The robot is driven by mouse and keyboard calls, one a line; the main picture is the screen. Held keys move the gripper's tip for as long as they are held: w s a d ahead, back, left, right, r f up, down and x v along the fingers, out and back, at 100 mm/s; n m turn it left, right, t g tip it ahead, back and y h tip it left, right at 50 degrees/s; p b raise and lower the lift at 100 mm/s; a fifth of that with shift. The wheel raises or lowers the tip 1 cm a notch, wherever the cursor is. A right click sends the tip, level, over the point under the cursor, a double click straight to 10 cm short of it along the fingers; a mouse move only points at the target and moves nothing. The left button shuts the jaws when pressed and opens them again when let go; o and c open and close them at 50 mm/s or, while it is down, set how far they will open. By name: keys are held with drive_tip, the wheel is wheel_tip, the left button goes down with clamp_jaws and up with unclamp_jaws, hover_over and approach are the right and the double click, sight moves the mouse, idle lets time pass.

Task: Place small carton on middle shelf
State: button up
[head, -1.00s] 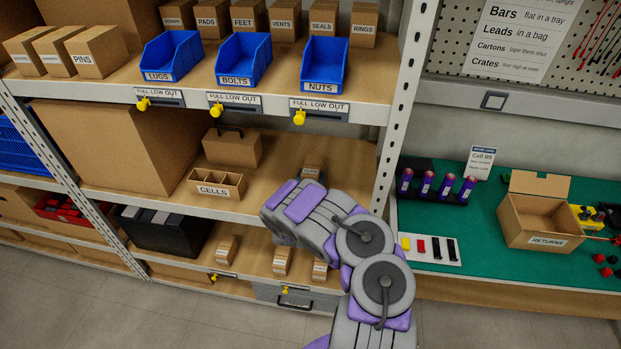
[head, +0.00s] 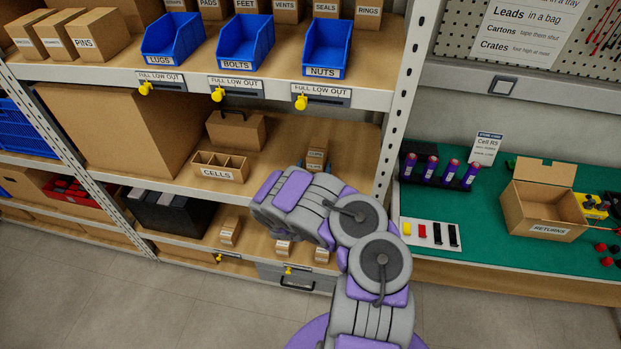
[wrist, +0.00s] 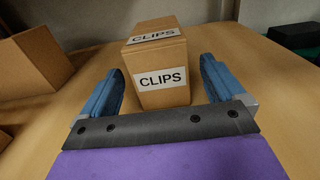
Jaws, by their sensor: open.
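The small carton labelled CLIPS (head: 316,153) stands upright on the middle shelf (head: 345,135), right of the cells box. In the wrist view the carton (wrist: 160,82) shows its labelled top and front. My gripper (wrist: 162,70) is open, with one blue finger on each side of the carton's near part. Gaps show between the fingers and the carton, and the carton rests on the wooden board.
A CELLS box (head: 219,172) and a handled brown case (head: 236,132) stand left of the carton. A large carton (head: 130,130) fills the shelf's left. Blue bins (head: 326,47) stand above. A rack upright (head: 392,140) is to the right. Several small cartons (head: 229,232) sit below.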

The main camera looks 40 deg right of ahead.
drive_tip(key=p+v, duration=0.2)
drive_tip(key=v, duration=0.5)
drive_tip(key=shift+w+a+r, duration=0.15)
drive_tip(key=shift+w+a, duration=0.05)
drive_tip(key=shift+s+a, duration=0.25)
drive_tip(key=shift+s, duration=0.1)
drive_tip(key=shift+d, duration=0.1)
drive_tip(key=shift+s, duration=0.1)
